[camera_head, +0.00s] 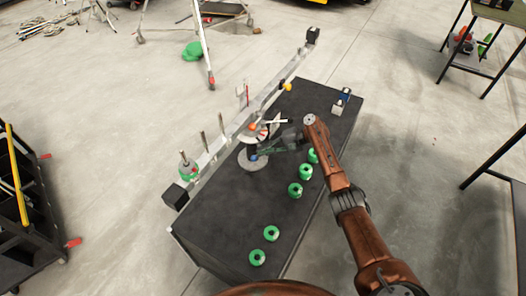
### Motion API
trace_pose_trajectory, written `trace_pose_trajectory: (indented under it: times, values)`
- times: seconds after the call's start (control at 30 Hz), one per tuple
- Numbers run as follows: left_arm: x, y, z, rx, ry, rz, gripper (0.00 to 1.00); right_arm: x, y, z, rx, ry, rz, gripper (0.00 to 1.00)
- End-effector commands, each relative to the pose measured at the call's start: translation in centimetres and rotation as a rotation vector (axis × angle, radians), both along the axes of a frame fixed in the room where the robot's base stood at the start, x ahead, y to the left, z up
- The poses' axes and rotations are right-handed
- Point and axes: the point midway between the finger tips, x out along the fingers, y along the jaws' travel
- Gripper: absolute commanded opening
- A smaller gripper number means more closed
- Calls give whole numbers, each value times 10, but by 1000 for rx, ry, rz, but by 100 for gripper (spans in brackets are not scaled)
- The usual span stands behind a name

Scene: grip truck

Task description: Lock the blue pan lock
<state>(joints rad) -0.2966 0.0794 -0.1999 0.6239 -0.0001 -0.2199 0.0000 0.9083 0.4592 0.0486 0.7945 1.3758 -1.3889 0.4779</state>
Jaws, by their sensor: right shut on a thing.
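The blue pan lock (253,157) is a small blue knob low on the pivot head, just above a round grey base plate (254,163) on the black table. My right gripper (261,150) reaches in from the right, low beside the pivot, with its fingertips at the blue knob. It is shut on the knob, though the fingers and part of the knob are hard to make out at this size. An orange knob (253,127) sits higher on the same head. My left gripper is not in view.
A long grey beam (222,143) with dark end blocks crosses above the black table (222,215). Several green ring weights (295,190) lie along the table's right and front. Two small blocks (338,107) stand at its far right. A black rack (30,205) stands left.

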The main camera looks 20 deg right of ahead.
Motion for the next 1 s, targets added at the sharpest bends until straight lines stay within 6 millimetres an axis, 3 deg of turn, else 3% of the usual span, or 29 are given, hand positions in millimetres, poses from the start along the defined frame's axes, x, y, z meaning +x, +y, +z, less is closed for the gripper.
trace_pose_trajectory:
  times: [0.17,0.2,0.47,0.77,1.0]
  values:
    - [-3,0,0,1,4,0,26,3,-1,4,2,-7,-5,0]
    - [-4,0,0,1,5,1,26,3,-1,4,1,-8,-6,9]
    - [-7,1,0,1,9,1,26,2,-1,2,-1,-5,-5,26]
    - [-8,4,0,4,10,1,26,0,-3,2,-1,-4,-3,26]
    - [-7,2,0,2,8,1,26,-9,-31,19,-3,-5,-5,26]
